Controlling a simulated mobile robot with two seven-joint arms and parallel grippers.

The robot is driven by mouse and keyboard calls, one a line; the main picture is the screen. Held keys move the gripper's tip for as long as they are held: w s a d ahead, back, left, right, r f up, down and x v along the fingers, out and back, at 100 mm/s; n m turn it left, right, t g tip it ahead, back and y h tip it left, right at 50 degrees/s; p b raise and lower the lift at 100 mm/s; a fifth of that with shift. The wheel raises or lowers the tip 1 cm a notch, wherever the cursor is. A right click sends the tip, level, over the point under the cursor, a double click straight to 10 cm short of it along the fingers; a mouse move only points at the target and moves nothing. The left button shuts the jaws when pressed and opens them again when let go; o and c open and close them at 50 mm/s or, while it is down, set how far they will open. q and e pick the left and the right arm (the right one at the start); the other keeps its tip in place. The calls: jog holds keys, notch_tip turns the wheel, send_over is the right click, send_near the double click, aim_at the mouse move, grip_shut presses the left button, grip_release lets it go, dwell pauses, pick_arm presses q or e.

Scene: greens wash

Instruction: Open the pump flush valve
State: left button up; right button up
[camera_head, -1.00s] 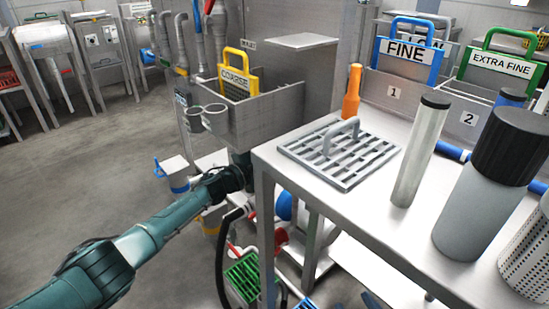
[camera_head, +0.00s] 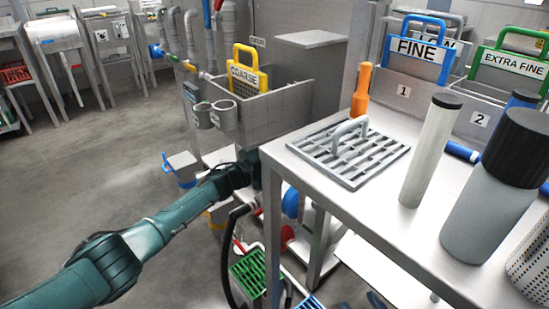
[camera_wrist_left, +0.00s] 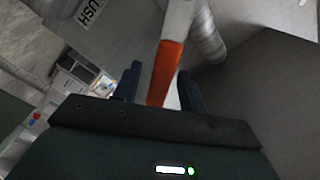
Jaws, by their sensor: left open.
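In the left wrist view a lever with a red-orange grip (camera_wrist_left: 165,72) hangs between the two dark blue fingers of my left gripper (camera_wrist_left: 158,82). The fingers are open on either side of it, and contact cannot be told. A plate with letters ending in "USH" (camera_wrist_left: 90,10) is at the upper left. In the head view my left arm reaches below the grey trough (camera_head: 265,118); its fingers and the lever are hidden there. Two blue bars at the bottom edge may be my right gripper (camera_head: 361,303), mostly cut off.
A steel table (camera_head: 288,158) stands close to the right of my left arm, bearing a grate (camera_head: 385,165), a pale cylinder (camera_head: 432,150) and a large bottle (camera_head: 490,205). A black hose (camera_head: 225,265) and green grate (camera_head: 249,272) are below. The floor at left is clear.

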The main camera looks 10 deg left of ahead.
pick_arm(q)
jog(key=p+v, duration=0.4)
jog(key=v, duration=0.9)
pick_arm(e)
jog(key=shift+s+d+r+m+g+h, duration=0.2)
jog(key=shift+s+d+r+m+g, duration=0.15)
jog(key=shift+r, duration=0.25)
jog(key=shift+s+d+r+m+g+h, duration=0.25)
jog(key=shift+s+r+m+g, duration=0.15)
jog(key=shift+r, duration=0.2)
pick_arm(q)
jog(key=shift+c, duration=0.3)
